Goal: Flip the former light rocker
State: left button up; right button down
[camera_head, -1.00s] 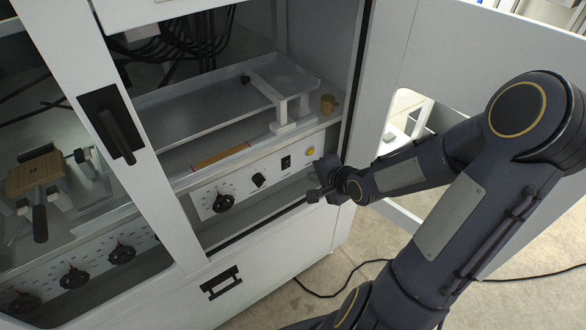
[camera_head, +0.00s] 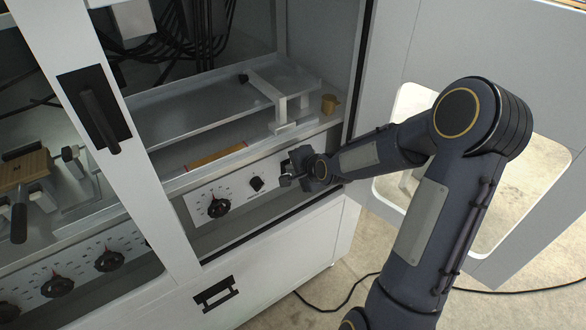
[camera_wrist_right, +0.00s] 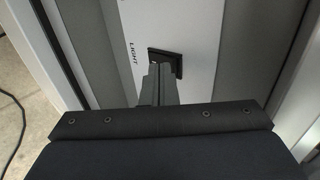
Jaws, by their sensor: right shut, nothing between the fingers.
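The black light rocker (camera_wrist_right: 176,60) sits on the white panel beside the word LIGHT in the right wrist view. My right gripper (camera_head: 287,180) is shut and empty, with its fingers pointing at the panel in the head view. In the right wrist view the closed fingertips (camera_wrist_right: 158,72) lie over the lower left part of the rocker and partly hide it. I cannot tell whether they touch it. My left gripper is not in view.
The open white door (camera_head: 400,60) stands behind my right arm. A cable (camera_head: 350,296) lies on the floor.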

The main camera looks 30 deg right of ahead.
jog(key=shift+w+r, duration=0.1)
jog(key=shift+w, duration=0.15)
jog(key=shift+r, duration=0.1)
